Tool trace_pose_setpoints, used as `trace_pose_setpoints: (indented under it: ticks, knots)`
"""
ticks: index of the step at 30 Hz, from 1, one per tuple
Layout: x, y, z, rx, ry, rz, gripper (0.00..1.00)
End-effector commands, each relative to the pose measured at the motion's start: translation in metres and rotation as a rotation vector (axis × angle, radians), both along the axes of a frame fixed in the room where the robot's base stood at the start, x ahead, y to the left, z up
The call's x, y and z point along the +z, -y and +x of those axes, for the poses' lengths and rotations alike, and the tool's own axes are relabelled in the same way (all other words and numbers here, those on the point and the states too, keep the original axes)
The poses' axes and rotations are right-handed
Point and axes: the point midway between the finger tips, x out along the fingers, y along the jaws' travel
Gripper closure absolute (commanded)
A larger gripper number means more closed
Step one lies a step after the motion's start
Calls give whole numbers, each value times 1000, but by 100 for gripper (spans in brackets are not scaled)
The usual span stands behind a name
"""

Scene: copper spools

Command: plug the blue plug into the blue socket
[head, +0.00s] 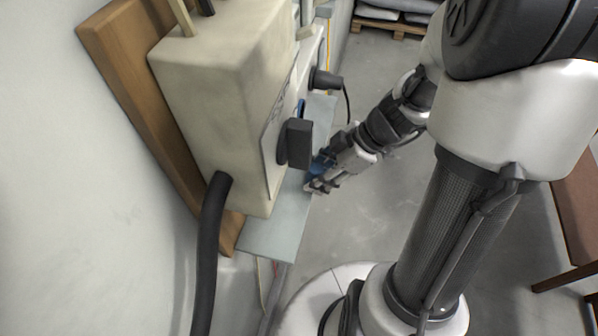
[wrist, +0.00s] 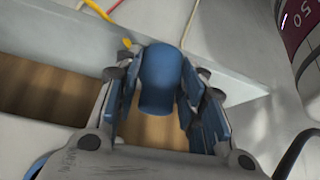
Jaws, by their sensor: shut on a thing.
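My gripper (head: 316,182) is beside the shelf under the cream box, at the end of my arm. In the wrist view its blue-padded fingers (wrist: 160,108) are shut on the blue plug (wrist: 160,76), a rounded blue cylinder. In the head view a blue patch shows at the gripper; I cannot tell plug from finger pads there. A small blue part (head: 301,107), perhaps the blue socket, shows on the box's front behind the black switch handle, mostly hidden. The plug is apart from it.
The cream box (head: 215,85) is on a wooden board (head: 125,60) on the wall. A pale shelf (head: 275,228) runs below. A thick black cable (head: 208,250) hangs down. Open floor lies right.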

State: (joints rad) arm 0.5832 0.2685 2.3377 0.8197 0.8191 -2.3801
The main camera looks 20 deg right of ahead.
Motion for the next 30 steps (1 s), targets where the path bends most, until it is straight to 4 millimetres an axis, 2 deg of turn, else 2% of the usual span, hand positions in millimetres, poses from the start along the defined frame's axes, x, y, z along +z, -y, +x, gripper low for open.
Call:
trace_pose_setpoints:
  ticks: [1,9,15,21,30]
  knots:
    - [0,12,-4,-7,0,1,84]
    - [0,65,-29,-5,-1,1,84]
    - [0,95,-43,-2,0,0,84]
    - [0,105,-49,2,-1,1,84]
    - [0,106,-49,1,0,1,84]
